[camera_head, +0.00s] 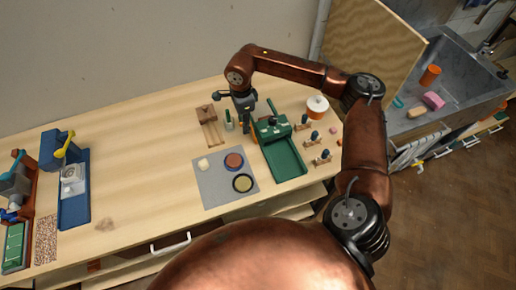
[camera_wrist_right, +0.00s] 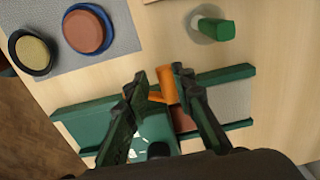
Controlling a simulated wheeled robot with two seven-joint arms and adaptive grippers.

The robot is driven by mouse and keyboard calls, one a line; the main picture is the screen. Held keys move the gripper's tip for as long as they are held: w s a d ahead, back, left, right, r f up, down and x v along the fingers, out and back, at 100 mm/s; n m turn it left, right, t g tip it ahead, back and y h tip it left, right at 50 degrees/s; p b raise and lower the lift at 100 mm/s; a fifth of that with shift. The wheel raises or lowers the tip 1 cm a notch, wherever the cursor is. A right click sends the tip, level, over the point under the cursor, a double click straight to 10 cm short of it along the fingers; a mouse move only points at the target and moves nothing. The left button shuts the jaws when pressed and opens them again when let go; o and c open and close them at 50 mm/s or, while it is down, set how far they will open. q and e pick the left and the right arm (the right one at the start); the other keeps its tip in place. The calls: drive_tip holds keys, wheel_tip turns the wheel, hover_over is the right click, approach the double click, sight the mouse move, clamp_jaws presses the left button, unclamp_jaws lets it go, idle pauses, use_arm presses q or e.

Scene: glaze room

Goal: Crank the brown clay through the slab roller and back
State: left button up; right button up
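The green slab roller (camera_head: 286,160) stands on the wooden bench, its long bed running toward the front; it also shows in the wrist view (camera_wrist_right: 85,117). Its orange crank handle (camera_wrist_right: 167,85) appears between the fingers of my right gripper (camera_wrist_right: 158,80), nearer one finger. The fingers are apart, with a visible gap on the other side. In the head view my right gripper (camera_head: 247,122) is at the roller's left side. A reddish-brown patch (camera_wrist_right: 184,120), perhaps the clay, shows on the roller bed, mostly hidden by the fingers. My left gripper is out of view.
A grey mat (camera_head: 212,192) left of the roller holds a brown-filled blue dish (camera_head: 233,161) and a dark dish (camera_head: 243,183). A green-topped bottle (camera_wrist_right: 215,29) stands close by. Small stamps and an orange-white pot (camera_head: 317,107) stand right.

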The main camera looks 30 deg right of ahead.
drive_tip(key=shift+s+a+r+p, duration=0.15)
drive_tip(key=shift+s+r+p, duration=0.15)
drive_tip(key=shift+s, duration=0.25)
drive_tip(key=shift+s+a+r+p, duration=0.15)
drive_tip(key=shift+s+r+p, duration=0.1)
drive_tip(key=shift+s, duration=0.3)
drive_tip(key=shift+s+a+r+p, duration=0.15)
drive_tip(key=shift+s+r+p, duration=0.2)
drive_tip(key=shift+s, duration=0.25)
drive_tip(key=shift+s+a+r+p, duration=0.2)
drive_tip(key=shift+s+p, duration=0.1)
drive_tip(key=shift+s, duration=0.3)
drive_tip(key=s, duration=0.2)
drive_tip(key=shift+s+a+f, duration=0.1)
drive_tip(key=shift+s+a, duration=0.15)
drive_tip(key=shift+s, duration=0.2)
